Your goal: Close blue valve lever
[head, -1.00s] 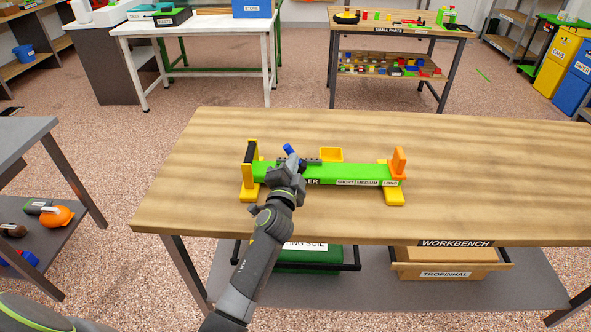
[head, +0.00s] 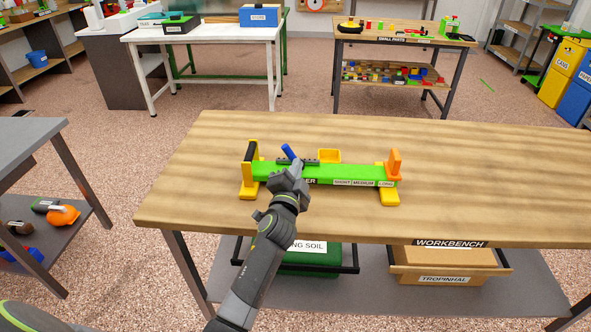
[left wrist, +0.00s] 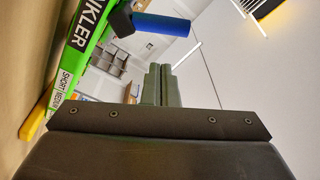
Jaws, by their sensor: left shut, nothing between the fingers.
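The blue valve lever (head: 289,152) sticks up at a tilt, toward the upper left, from the left half of a green rail (head: 325,172) lettered "…NKLER". In the left wrist view the lever (left wrist: 162,24) is a blue bar on a black elbow, above the fingers. My left gripper (head: 298,166) is shut and empty, just in front of the lever's lower end. In the left wrist view its fingers (left wrist: 158,84) are together, with a gap seen between them and the lever. The lever's base is partly hidden behind the gripper. My right gripper is not in view.
The rail stands on yellow feet on the wooden workbench (head: 480,185), with an orange piece (head: 394,160) at its right end. The bench is clear on the right and in front. Boxes sit on the shelf below.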

